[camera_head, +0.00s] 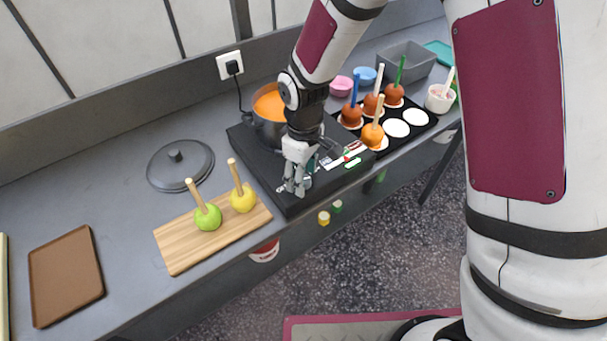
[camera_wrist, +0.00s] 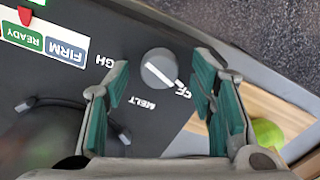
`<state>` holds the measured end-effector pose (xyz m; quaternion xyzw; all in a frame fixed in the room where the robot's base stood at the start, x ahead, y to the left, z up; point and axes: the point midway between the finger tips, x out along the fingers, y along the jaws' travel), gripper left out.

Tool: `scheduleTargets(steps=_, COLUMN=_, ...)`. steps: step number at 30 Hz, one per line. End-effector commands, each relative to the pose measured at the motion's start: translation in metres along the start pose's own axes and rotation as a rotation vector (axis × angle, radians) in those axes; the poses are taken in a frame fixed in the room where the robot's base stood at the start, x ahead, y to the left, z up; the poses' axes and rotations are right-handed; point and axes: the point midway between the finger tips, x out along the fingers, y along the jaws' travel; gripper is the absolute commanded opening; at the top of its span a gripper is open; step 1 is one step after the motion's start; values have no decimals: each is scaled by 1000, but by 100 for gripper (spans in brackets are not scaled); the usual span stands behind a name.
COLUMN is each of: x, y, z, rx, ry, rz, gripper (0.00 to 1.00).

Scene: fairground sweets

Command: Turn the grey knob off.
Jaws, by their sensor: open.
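The grey knob (camera_wrist: 158,67) is round and sits on the front of the black cooker (camera_head: 292,208). A white line on it runs to the lower right, its end close to the letters "FF", the rest of that label hidden. "MELT" is printed below the knob and "GH" to its left. My gripper (camera_head: 296,188) is over the front of the cooker; in the wrist view its green-padded fingers (camera_wrist: 161,82) are open, one on each side of the knob with gaps. Whether the fingertips reach down to knob height is unclear. My gripper largely hides the knob in the head view.
A pot (camera_head: 265,130) of orange liquid stands on the cooker behind my gripper. A wooden board (camera_head: 180,255) with two apples on sticks lies to the left, near a grey lid (camera_head: 185,172). A black tray (camera_head: 420,128) with coated apples is to the right.

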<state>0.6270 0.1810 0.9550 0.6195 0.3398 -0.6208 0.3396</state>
Motion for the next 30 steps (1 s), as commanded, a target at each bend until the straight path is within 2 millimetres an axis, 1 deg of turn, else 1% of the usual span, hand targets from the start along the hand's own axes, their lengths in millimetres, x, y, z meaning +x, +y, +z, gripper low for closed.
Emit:
scheduleTargets(steps=5, x=-26, y=1, z=-1, rx=0, ry=5, rz=3, gripper=51)
scheduleTargets(steps=12, x=-75, y=1, z=-1, rx=0, ry=4, rz=3, gripper=51)
scheduleTargets(steps=15, x=-92, y=0, z=-1, rx=1, ry=4, rz=3, gripper=51)
scheduleTargets(steps=18, x=-105, y=0, z=0, rx=0, ry=2, rz=1, gripper=51)
scheduleTargets(steps=23, x=-115, y=0, z=0, rx=-1, ry=0, rz=0, gripper=51)
scheduleTargets(steps=30, x=-117, y=0, z=0, rx=-1, ry=-1, rz=-1, gripper=51)
